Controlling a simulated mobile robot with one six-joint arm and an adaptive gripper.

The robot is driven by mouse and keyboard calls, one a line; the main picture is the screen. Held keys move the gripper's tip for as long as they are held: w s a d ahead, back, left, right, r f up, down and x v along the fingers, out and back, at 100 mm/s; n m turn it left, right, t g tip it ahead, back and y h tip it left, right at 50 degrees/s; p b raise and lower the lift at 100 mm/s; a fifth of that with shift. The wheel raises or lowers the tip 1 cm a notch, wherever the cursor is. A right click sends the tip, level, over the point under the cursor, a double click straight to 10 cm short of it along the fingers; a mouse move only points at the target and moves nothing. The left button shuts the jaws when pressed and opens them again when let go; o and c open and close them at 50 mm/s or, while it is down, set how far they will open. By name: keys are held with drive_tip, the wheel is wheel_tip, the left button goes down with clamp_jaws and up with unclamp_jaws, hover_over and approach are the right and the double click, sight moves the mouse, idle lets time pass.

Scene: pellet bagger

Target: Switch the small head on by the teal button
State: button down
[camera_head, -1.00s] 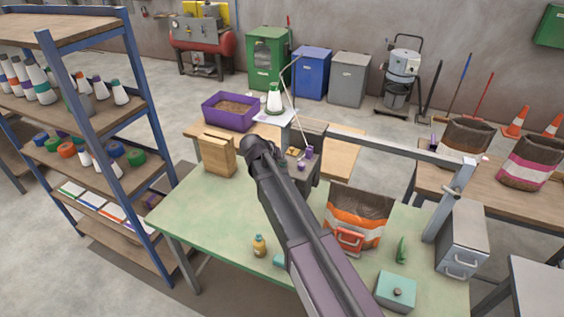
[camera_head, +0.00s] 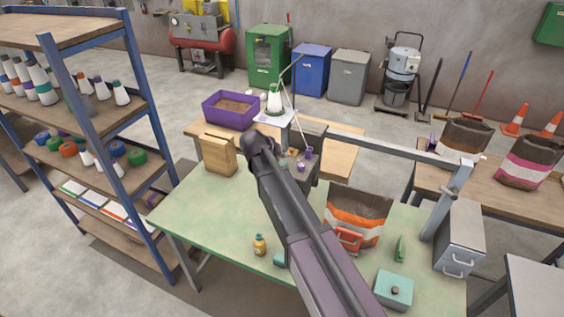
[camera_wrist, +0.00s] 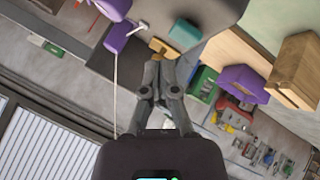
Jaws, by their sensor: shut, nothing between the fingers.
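In the wrist view my gripper (camera_wrist: 166,64) is shut and empty. Its fingertips are close to a small yellow-orange piece (camera_wrist: 160,47) in the picture. Just beyond is a teal rounded block (camera_wrist: 186,33), which looks like the teal button, on a dark grey housing (camera_wrist: 217,18). I cannot tell the gap in depth. Purple parts (camera_wrist: 118,38) stand to the left of it. In the head view the grey machine housing with purple knobs (camera_head: 301,167) stands behind the green table; my arm covers part of it, and my gripper and the teal block are not clearly visible there.
A grey beam (camera_head: 390,145) crosses to the right. A blue-framed shelf (camera_head: 85,110) stands left.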

sight(282, 164)
drive_tip(key=shift+r+p, duration=2.45)
drive_tip(key=shift+r, duration=0.25)
